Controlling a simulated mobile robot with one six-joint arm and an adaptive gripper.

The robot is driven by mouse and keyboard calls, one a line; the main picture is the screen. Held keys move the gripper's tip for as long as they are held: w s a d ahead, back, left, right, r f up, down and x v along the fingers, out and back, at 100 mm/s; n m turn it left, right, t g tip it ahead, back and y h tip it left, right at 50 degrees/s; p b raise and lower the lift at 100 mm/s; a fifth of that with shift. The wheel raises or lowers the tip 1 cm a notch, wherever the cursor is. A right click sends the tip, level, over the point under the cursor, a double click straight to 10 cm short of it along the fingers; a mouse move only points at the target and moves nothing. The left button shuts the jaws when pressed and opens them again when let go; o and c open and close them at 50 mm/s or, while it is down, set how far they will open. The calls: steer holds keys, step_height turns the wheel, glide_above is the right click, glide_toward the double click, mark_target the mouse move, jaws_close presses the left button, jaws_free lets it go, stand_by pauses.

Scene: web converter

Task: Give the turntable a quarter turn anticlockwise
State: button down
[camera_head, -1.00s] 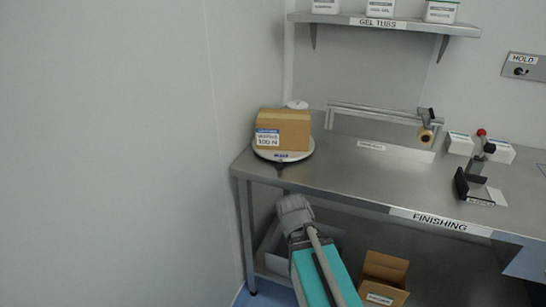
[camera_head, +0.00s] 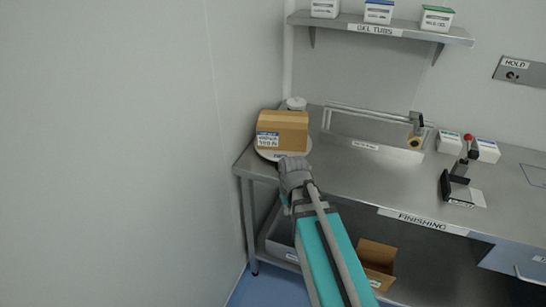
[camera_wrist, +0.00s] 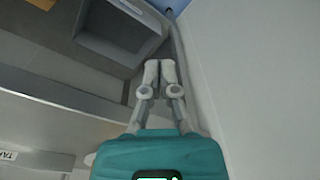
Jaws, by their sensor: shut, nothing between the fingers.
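The turntable (camera_head: 262,152) is a pale round disc at the left end of the steel bench. A brown cardboard box (camera_head: 283,130) with a blue and white label stands on it. A white tub with a lid (camera_head: 296,104) shows behind the box; whether it is on the disc I cannot tell. My arm's end is just in front of the turntable in the head view and overlaps its front edge; contact cannot be told. My gripper (camera_wrist: 160,66) is shut and empty in the wrist view, its fingertips together. The turntable is not seen in the wrist view.
The steel bench (camera_head: 350,180) is clear right of the turntable. A wall (camera_head: 232,80) is close on the left. A grey bin (camera_wrist: 120,30) and an open carton (camera_head: 376,262) sit below.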

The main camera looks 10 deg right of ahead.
steer(key=w+r+n+y+p, duration=0.1)
steer(key=w+r+n+p, duration=0.3)
steer(key=w+r+p, duration=0.4)
steer(key=n+y, duration=0.2)
steer(key=n, duration=0.5)
glide_toward(262, 168)
steer(key=shift+s+d+r+t, duration=0.1)
steer(key=shift+s+r+t, duration=0.15)
steer(key=shift+r, duration=0.3)
steer(key=shift+s+d+r+t, duration=0.15)
steer(key=shift+s+r, duration=0.1)
steer(key=shift+r, duration=0.35)
steer(key=shift+a, duration=0.1)
steer(key=shift+f, duration=0.15)
steer(key=b+x, duration=0.9)
steer(key=shift+w+f+b, duration=0.1)
steer(key=shift+f+b, duration=0.3)
steer(key=shift+s+d+r+p, duration=0.25)
steer(key=shift+s+d, duration=0.25)
steer(key=shift+d, duration=0.35)
steer(key=shift+s+d+r+p, duration=0.2)
steer(key=shift+s+d, duration=0.25)
steer(key=shift+d, duration=0.35)
